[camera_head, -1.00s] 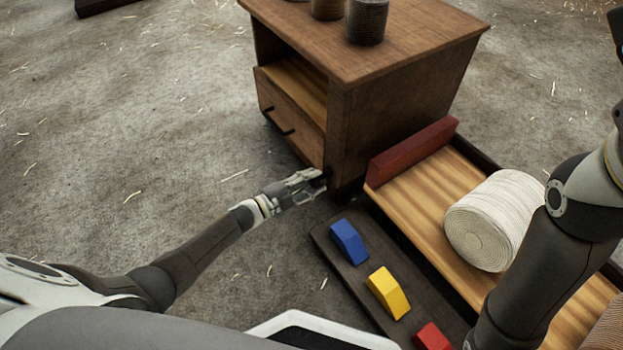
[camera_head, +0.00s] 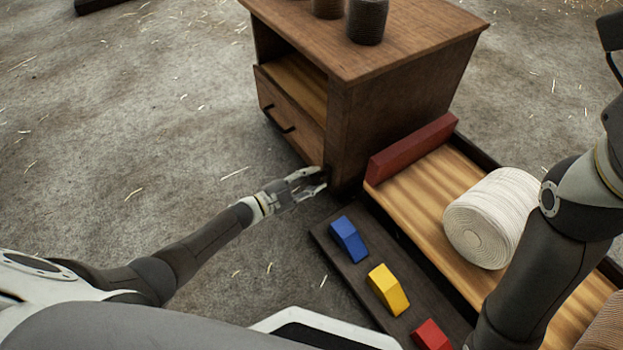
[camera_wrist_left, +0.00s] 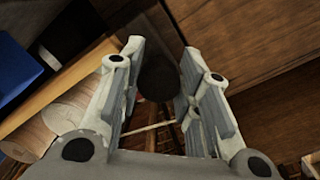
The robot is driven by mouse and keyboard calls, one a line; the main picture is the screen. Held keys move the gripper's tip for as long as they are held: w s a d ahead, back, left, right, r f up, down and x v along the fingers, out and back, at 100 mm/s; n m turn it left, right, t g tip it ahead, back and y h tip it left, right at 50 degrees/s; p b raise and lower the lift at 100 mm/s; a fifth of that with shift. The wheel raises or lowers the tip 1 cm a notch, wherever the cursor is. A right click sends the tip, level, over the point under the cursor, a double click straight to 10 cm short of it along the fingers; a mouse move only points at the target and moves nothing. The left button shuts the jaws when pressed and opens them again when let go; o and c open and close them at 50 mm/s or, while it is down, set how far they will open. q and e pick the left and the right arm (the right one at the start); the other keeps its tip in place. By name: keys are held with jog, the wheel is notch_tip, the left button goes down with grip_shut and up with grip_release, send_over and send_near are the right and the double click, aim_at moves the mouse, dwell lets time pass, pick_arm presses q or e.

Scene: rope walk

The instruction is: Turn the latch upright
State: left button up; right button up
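My left gripper (camera_head: 314,181) is beside the lower front corner of the brown wooden cabinet (camera_head: 385,125) in the head view. In the left wrist view the left gripper (camera_wrist_left: 160,95) is open, its two fingers apart. A dark rounded thing (camera_wrist_left: 159,77) shows in the gap between the fingers; I cannot tell if it is the latch or if a finger touches it. No latch can be made out clearly in the head view. My right arm comes in at the right, but its gripper is outside the picture.
A dark board (camera_head: 331,243) carries a blue block (camera_head: 349,239), a yellow block (camera_head: 388,290) and a red block (camera_head: 431,336). A wooden tray (camera_head: 415,198) with a red end bar (camera_head: 412,150) holds a white rope coil (camera_head: 490,220).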

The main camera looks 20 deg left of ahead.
pick_arm(q)
jog(key=o, duration=0.4)
jog(key=shift+s+a, duration=0.1)
jog(key=v, duration=1.1)
jog(key=shift+s+a, duration=0.25)
jog(key=shift+s, duration=0.05)
jog(key=shift+r, duration=0.1)
